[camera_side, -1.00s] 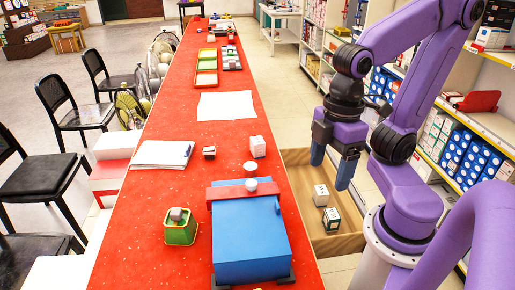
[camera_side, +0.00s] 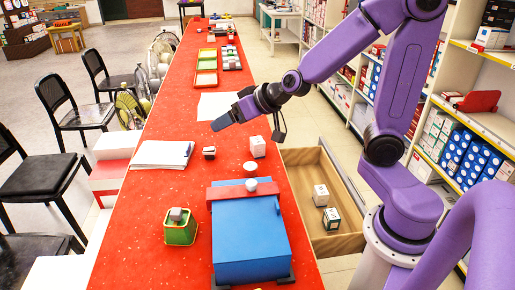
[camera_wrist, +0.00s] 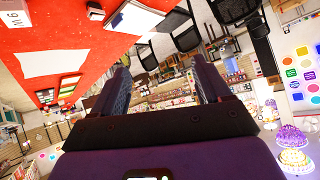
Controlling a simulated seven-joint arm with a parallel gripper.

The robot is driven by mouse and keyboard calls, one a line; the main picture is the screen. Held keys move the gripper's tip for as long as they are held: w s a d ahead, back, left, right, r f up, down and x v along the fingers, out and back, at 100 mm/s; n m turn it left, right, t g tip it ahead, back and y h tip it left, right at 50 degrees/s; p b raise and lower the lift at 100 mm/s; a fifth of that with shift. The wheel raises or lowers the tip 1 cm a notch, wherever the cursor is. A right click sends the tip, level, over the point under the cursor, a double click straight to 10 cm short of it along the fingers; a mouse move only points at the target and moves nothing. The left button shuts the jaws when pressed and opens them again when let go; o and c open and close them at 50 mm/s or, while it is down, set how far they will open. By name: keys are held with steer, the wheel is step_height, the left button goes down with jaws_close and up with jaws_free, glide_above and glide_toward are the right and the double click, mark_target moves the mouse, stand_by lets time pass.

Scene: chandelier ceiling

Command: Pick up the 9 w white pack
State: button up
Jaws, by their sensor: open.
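Two more, a plain white pack (camera_side: 320,195) and a white pack with dark green marks (camera_side: 331,219), sit in the open wooden drawer (camera_side: 345,243). My gripper (camera_side: 226,120) is above the table, up and left of the table pack, pointing left. In the wrist view my gripper (camera_wrist: 163,82) has its fingers wide apart with nothing between them.
Black chairs (camera_side: 62,110) stand to the left and shelves (camera_side: 455,135) to the right. The drawer's upper part is clear.

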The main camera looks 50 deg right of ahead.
mark_target(258, 141)
steer(key=w+d+m+h, duration=0.2)
steer(key=d+m+h, duration=0.65)
steer(key=d, duration=1.05)
steer(key=shift+n+t+h, duration=0.4)
steer(key=shift+n+h, duration=0.35)
steer(key=shift+h, duration=0.1)
step_height(258, 141, down, 20)
steer(key=shift+a+r, duration=0.1)
steer(key=shift+r, duration=0.05)
steer(key=x, duration=0.6)
steer(key=shift+w, duration=0.25)
steer(key=shift+x, duration=2.85)
steer(key=c, duration=1.1)
